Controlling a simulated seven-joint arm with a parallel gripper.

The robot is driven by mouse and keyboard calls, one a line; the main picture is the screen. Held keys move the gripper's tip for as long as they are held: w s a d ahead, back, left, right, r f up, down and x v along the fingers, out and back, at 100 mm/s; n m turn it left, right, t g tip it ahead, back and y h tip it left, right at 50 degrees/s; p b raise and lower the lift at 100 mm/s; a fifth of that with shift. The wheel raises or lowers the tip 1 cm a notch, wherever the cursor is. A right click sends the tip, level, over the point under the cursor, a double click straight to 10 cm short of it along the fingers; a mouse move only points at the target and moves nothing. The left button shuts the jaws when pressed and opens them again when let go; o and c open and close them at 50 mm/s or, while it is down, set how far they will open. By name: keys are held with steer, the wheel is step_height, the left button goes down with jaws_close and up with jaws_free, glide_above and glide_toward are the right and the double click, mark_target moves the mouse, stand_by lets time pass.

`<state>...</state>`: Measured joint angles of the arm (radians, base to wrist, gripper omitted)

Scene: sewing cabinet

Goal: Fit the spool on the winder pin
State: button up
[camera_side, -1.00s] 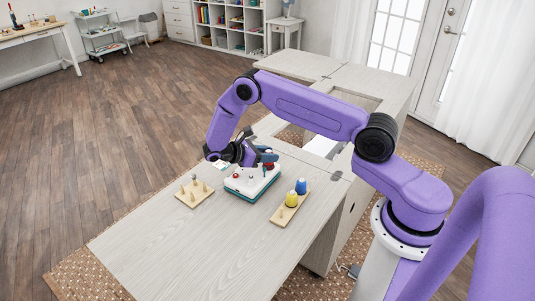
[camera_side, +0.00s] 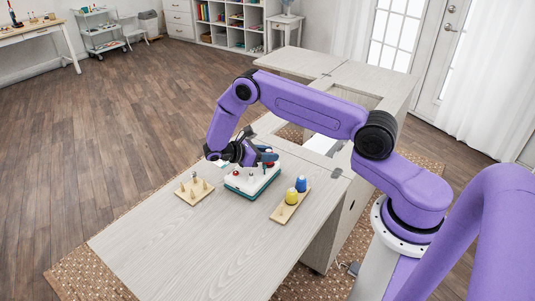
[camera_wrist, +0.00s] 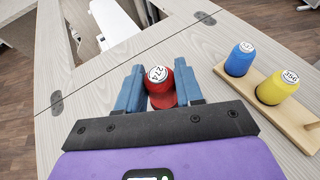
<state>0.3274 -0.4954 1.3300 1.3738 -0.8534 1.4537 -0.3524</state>
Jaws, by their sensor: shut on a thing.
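My gripper (camera_side: 269,158) is shut on a red spool (camera_wrist: 160,88). The spool stands between the two blue fingers in the wrist view, its white numbered label facing the camera. In the side view only a little red of it shows below the fingers, over the winder (camera_side: 262,183), a white box with a teal base. The winder pin is hidden behind my gripper and the spool, so I cannot tell whether the spool is around it or above it.
A wooden rack (camera_side: 279,214) right of the winder holds a blue spool (camera_side: 301,184) and a yellow spool (camera_side: 291,197). A wooden peg board (camera_side: 187,201) with several pegs lies to its left. The front of the cabinet top (camera_side: 200,255) is clear.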

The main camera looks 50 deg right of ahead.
steer(key=shift+f, duration=0.25)
stand_by(0.3)
steer(key=o, duration=1.1)
steer(key=shift+a, duration=0.1)
steer(key=v, duration=1.7)
steer(key=shift+w+a, duration=0.1)
steer(key=shift+w, duration=0.05)
